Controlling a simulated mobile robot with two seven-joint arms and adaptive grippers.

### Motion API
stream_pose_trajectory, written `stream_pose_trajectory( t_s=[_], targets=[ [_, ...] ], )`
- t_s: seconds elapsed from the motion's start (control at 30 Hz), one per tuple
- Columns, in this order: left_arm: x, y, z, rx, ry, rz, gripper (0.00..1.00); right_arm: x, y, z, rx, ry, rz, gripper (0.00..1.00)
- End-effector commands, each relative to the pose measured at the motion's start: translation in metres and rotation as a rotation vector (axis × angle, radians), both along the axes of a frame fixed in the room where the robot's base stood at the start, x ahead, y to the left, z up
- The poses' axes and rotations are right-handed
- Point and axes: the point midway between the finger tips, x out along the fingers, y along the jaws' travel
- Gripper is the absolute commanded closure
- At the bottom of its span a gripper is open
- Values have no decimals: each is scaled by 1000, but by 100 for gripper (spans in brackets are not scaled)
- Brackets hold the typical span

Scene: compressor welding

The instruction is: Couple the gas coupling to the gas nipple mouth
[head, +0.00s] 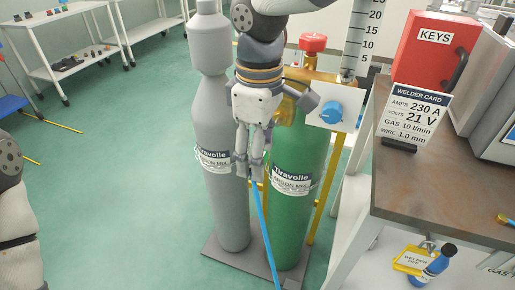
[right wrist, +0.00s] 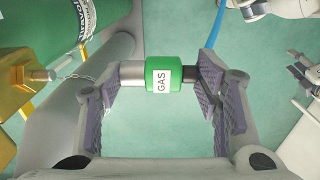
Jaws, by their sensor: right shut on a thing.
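The gas coupling (right wrist: 158,76) has a green collar with a GAS label, a silver end on the left and a black end on the right. It lies crosswise between the finger pads of my right gripper (right wrist: 163,90). In the head view my right gripper (head: 251,170) hangs in front of the two cylinders, with a blue hose (head: 263,225) below it. The gas nipple (right wrist: 40,75) juts right from a brass block in the right wrist view, apart from the coupling's silver end. My left arm shows at the left edge of the head view; its gripper is not clear.
A grey cylinder (head: 225,170) and a green cylinder (head: 288,210) stand on a base plate. A small chain (right wrist: 80,77) hangs near the nipple. The flowmeter's white plate with blue knob (head: 331,112) is right of my gripper.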

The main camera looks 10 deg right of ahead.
Motion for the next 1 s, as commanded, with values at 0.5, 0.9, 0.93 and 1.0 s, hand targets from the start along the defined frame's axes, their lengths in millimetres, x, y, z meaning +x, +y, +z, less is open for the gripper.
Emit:
stream_pose_trajectory(
  t_s=[0.5, 0.9, 0.93, 1.0],
  targets=[
    [-14, 0, -13, 0, 53, 0, 60, 47, -31, -2, 0, 2, -1, 82],
    [-13, 0, -12, 0, 51, 1, 60, 51, -34, 2, -1, -5, 0, 82],
    [-13, 0, -12, 0, 48, 1, 60, 51, -34, 2, -1, -7, 0, 82],
    [-11, 0, -10, 0, 41, 0, 60, 51, -34, 4, -1, -11, 0, 82]
  ],
)
